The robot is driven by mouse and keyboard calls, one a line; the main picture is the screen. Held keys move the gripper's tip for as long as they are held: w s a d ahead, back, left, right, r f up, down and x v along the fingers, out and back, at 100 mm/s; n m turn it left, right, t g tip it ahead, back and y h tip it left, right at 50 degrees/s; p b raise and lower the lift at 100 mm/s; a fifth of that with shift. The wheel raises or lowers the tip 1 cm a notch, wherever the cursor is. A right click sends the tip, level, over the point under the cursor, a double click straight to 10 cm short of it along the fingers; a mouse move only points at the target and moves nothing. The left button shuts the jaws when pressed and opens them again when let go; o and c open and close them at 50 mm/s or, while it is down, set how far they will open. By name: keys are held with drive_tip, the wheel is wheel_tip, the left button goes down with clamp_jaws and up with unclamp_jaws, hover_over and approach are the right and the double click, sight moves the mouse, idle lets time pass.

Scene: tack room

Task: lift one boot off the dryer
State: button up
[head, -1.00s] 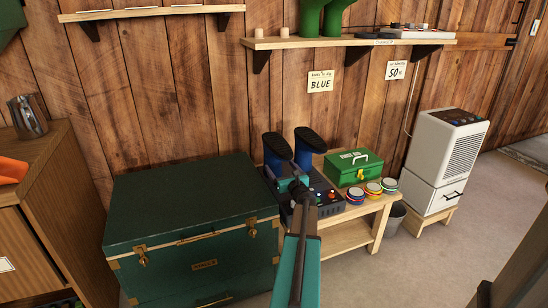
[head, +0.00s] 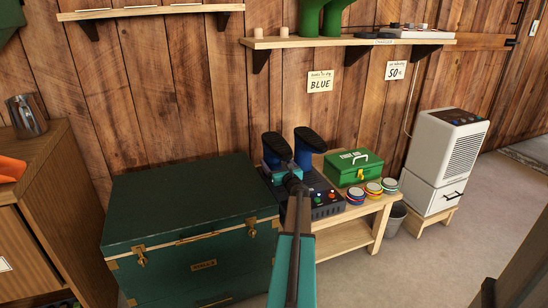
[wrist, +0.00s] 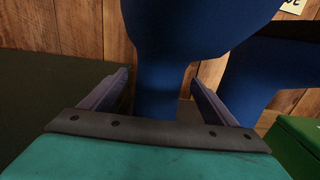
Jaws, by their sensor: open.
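Two blue boots with dark soles stand upside down on the boot dryer (head: 328,207), the left boot (head: 276,146) and the right boot (head: 309,143). The dryer is a dark box with coloured buttons on the low wooden bench. My gripper (wrist: 160,100) is open, with one finger on each side of the left boot's narrow shaft (wrist: 160,78) in the wrist view. I cannot tell whether the fingers touch it. The right boot (wrist: 262,75) stands just right of the right finger. In the head view my arm hides the lower part of the left boot.
A green trunk (head: 185,205) stands close on the left. A green first aid box (head: 352,167) and several coloured round tins (head: 373,190) are right of the dryer. A shelf (head: 345,41) hangs above.

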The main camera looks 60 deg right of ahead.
sight(276, 141)
drive_tip(key=c, duration=1.6)
drive_tip(key=shift+r, duration=0.1)
drive_tip(key=shift+r+p, duration=1.6)
drive_tip(key=shift+r, duration=3.35)
